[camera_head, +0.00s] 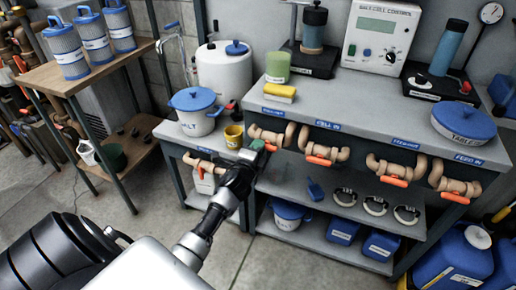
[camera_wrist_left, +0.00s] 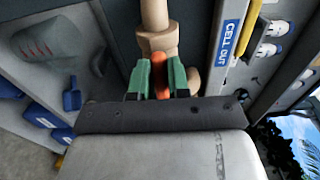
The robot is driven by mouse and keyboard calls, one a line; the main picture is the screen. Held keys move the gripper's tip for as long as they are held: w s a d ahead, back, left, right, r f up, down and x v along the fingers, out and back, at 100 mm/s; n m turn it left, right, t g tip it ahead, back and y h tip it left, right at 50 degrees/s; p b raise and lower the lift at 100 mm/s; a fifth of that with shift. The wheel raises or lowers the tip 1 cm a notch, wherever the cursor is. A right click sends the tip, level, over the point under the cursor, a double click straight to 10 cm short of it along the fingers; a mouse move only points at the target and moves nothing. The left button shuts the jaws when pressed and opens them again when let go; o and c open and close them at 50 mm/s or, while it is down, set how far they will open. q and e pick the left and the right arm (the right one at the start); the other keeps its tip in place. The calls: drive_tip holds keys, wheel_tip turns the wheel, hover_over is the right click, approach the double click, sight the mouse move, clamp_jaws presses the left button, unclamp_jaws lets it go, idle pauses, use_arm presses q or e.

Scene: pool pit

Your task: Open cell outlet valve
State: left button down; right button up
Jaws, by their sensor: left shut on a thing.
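The cell outlet valve is a tan pipe fitting under the bench front; its body (camera_head: 268,134) shows in the head view below the bench label. In the left wrist view the pipe (camera_wrist_left: 155,35) runs down to an orange handle (camera_wrist_left: 159,75), beside a blue "CELL OUT" label (camera_wrist_left: 228,42). My left gripper (camera_head: 252,154) reaches up to this valve. In the wrist view its green fingers (camera_wrist_left: 160,82) are shut on the orange handle, one on each side. The gripper hides most of the handle in the head view. My right gripper is not in view.
Similar valves with orange handles line the bench front to the right, including the cell inlet valve (camera_head: 318,153).

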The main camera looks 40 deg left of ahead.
use_arm(q)
drive_tip(key=shift+f+n, duration=0.15)
drive_tip(key=shift+n, duration=0.15)
drive_tip(key=c, duration=1.1)
unclamp_jaws()
drive_tip(key=v, duration=1.1)
drive_tip(key=shift+w, duration=0.1)
drive_tip(key=s+d+f+n+g+h+p, duration=0.1)
drive_tip(key=s+d+f+n+g+p, duration=0.2)
drive_tip(key=f, duration=0.5)
drive_tip(key=s+d+f+n+g+h, duration=0.15)
drive_tip(key=s+f, duration=0.25)
drive_tip(key=f, duration=0.4)
drive_tip(key=s+d+f+n+g+p, duration=0.2)
drive_tip(key=s+f+g, duration=0.15)
drive_tip(key=f, duration=0.45)
drive_tip(key=s+d+f+n+g+p, duration=0.1)
drive_tip(key=s+d+f+n+g, duration=0.1)
drive_tip(key=s, duration=0.8)
drive_tip(key=s+d+f+n+g+h+p, duration=0.1)
drive_tip(key=s+d+f+n+g, duration=0.1)
drive_tip(key=s+f, duration=0.4)
drive_tip(key=s+d+f+n+g+p, duration=0.2)
drive_tip(key=s+f+g, duration=0.2)
drive_tip(key=s, duration=1)
drive_tip(key=shift+d+f+g+h, duration=0.25)
drive_tip(key=shift+d+f+g, duration=0.1)
drive_tip(key=shift+f, duration=0.15)
